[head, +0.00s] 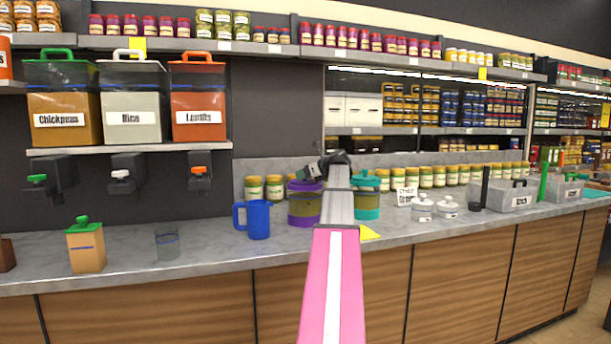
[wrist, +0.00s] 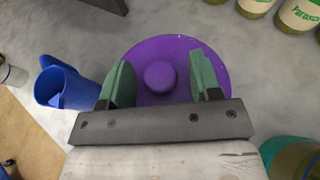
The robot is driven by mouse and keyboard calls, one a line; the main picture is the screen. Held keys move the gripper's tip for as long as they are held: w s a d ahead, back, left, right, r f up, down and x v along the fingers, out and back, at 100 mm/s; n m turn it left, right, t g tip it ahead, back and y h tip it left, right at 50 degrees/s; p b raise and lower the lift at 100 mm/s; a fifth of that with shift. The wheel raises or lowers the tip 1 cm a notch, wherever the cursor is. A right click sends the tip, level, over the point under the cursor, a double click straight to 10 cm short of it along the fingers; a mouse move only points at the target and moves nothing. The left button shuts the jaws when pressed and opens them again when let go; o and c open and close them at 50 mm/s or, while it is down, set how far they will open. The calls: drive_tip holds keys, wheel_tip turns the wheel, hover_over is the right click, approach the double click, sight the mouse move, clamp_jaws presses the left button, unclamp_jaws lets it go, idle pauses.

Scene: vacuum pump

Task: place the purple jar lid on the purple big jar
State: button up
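The purple big jar (head: 304,210) stands on the counter in the head view, partly hidden by my arm. The purple jar lid (head: 303,186) shows at the top of the jar and appears to rest on it. In the wrist view the lid (wrist: 180,50) is a round purple disc with a central knob, and it hides the jar below. My gripper (wrist: 162,78) is open over the lid. Its two green fingers stand on either side of the knob, with a gap on both sides. In the head view the gripper (head: 325,167) is small and dark above the jar.
A blue mug (head: 257,219) stands left of the jar, and a teal jar (head: 367,205) stands close on the right. Several small labelled jars (head: 254,187) line the back. A glass (head: 167,244) and a tan container (head: 86,248) are farther left.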

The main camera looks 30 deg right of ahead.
drive_tip(key=shift+s+r, duration=0.15)
drive_tip(key=shift+r, duration=0.05)
drive_tip(key=v, duration=1.1)
drive_tip(key=shift+s+d+r, duration=0.15)
drive_tip(key=shift+s+d, duration=0.05)
drive_tip(key=shift+s, duration=0.05)
